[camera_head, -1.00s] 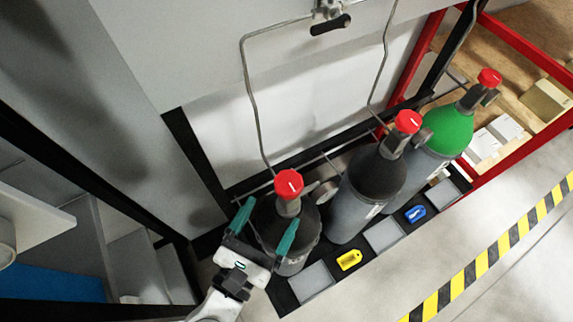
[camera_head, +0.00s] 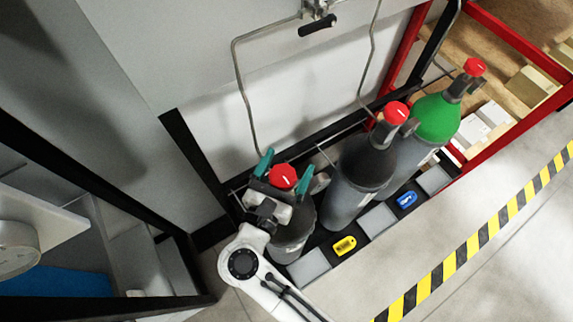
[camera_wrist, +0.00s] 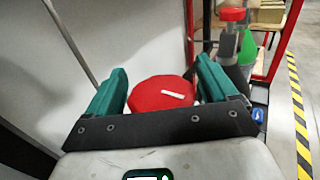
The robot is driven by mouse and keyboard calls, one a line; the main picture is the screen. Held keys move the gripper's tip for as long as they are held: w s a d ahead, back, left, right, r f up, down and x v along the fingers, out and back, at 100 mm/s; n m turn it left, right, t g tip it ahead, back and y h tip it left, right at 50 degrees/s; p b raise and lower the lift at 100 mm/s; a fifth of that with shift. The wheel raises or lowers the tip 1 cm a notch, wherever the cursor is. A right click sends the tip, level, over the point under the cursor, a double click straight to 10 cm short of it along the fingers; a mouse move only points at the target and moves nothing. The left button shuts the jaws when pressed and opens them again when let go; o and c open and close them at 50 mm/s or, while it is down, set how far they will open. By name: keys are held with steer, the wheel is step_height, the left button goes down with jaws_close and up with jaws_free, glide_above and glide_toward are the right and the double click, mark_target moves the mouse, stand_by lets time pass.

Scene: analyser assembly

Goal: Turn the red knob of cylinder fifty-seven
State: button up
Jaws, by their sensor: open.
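Three gas cylinders with red knobs stand in a row; no number can be read on any of them. The nearest, a grey cylinder (camera_head: 292,232), has its red knob (camera_head: 283,176) on top. My gripper (camera_head: 284,170) is open at this knob, its teal fingers on either side of it. In the wrist view the red knob (camera_wrist: 162,93) with a white mark lies between the two fingers (camera_wrist: 157,88), with a small gap visible at the left finger. The middle dark cylinder (camera_head: 362,172) has a red knob (camera_head: 396,112). The green-shouldered cylinder (camera_head: 437,118) has a red knob (camera_head: 474,67).
A yellow tag (camera_head: 344,245) and a blue tag (camera_head: 406,199) lie on the rack base. A wall panel with pipes (camera_head: 242,90) stands behind the cylinders. A red frame (camera_head: 500,137) is at the right. Open floor lies beside the striped tape (camera_head: 465,256).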

steer(key=shift+c, duration=0.4)
steer(key=c, duration=0.9)
